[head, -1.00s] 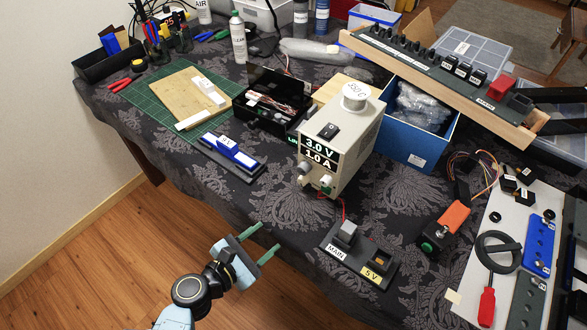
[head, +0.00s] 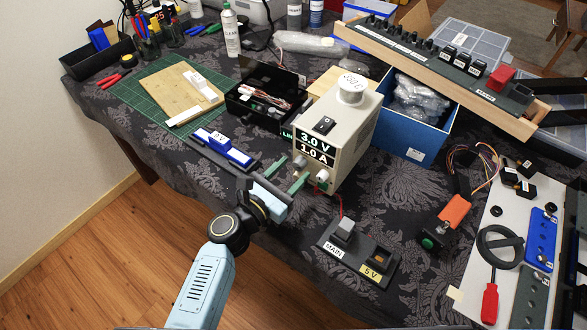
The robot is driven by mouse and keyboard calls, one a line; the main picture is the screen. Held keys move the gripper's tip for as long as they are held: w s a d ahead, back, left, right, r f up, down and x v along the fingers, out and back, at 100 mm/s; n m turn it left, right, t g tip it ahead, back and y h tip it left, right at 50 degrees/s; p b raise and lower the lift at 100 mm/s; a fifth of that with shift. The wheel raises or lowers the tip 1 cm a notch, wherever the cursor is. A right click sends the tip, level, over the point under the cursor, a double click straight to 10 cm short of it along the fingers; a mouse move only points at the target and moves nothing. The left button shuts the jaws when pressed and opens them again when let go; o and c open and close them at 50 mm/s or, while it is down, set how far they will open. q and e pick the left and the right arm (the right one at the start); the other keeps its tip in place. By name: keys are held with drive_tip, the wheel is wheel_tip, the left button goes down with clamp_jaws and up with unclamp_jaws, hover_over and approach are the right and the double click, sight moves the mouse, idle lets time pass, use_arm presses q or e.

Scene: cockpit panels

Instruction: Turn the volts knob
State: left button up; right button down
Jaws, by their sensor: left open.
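The cream power supply (head: 352,140) stands on the table with a display reading 3.0 V and 1.0 A. On its front, below the display, are a grey knob (head: 299,162) at the left and a paler knob (head: 322,176) at the right. Their labels are too small to read, so I cannot tell which is volts. My left gripper (head: 297,168) is open, its two green fingers pointing at the front. The fingertips are close to the grey knob, apparently either side of it; contact cannot be told. My right gripper is not in view.
A switch box marked MAIN and 5 V (head: 357,250) sits in front. A blue bin (head: 413,145) stands behind right. Bare patterned cloth lies between the supply and the orange-handled switch (head: 453,212).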

use_arm(q)
drive_tip(key=shift+w+d, duration=0.45)
drive_tip(key=shift+w, duration=0.1)
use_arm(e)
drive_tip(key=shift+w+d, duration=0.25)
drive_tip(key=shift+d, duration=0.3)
use_arm(q)
drive_tip(key=c, duration=0.8)
drive_tip(key=shift+c, duration=1)
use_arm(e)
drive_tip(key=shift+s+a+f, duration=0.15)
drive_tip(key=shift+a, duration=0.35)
